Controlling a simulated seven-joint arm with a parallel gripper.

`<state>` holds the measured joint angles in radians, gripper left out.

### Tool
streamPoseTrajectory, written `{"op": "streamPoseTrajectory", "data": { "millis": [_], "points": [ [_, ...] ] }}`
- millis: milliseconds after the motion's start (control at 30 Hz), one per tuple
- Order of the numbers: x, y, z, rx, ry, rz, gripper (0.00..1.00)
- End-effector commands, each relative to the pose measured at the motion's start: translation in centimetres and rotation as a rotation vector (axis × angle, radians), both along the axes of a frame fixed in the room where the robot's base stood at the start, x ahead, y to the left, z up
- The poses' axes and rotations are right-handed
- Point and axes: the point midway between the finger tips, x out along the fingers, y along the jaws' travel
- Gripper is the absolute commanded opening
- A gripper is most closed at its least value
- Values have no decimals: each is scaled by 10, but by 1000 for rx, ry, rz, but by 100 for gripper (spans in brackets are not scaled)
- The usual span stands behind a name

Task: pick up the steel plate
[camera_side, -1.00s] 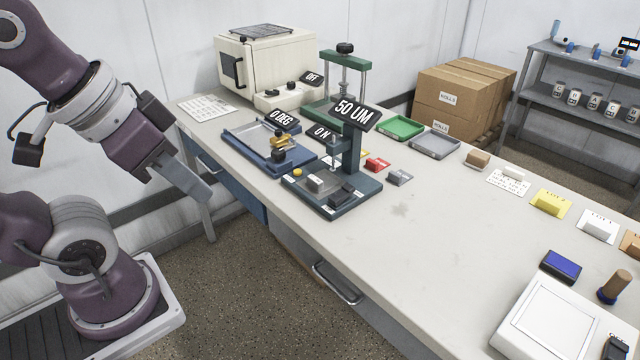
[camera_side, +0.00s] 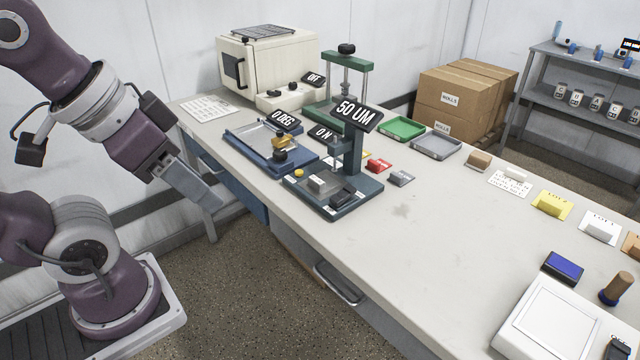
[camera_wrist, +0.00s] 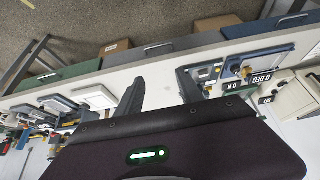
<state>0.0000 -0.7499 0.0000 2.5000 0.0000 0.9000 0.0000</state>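My gripper (camera_side: 207,197) hangs in front of the bench's left end, apart from everything on the bench. In the wrist view, its two dark fingers (camera_wrist: 162,88) stand well apart with nothing between them. I cannot tell for certain which item is the steel plate. A small grey piece (camera_side: 316,186) sits on the gauge's base.
The long bench (camera_side: 440,250) is clear in its middle. A blue coater (camera_side: 250,143) marked 0 DEG, a green press (camera_side: 345,82) and a cream oven (camera_side: 265,62) crowd its left end. A green tray (camera_side: 402,128) and grey tray (camera_side: 437,145) lie behind. A white scale (camera_side: 550,320) stands front right.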

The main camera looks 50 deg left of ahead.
Motion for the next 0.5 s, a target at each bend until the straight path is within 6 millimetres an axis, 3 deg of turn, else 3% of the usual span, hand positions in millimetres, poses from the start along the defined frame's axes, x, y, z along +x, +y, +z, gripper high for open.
{"op": "streamPoseTrajectory", "data": {
  "millis": [267,367,500],
  "points": [
    [7,1,4,-14,9,24,44],
    [42,8,17,-84,58,161,44],
    [134,34,20,-196,159,528,44]
  ]
}}
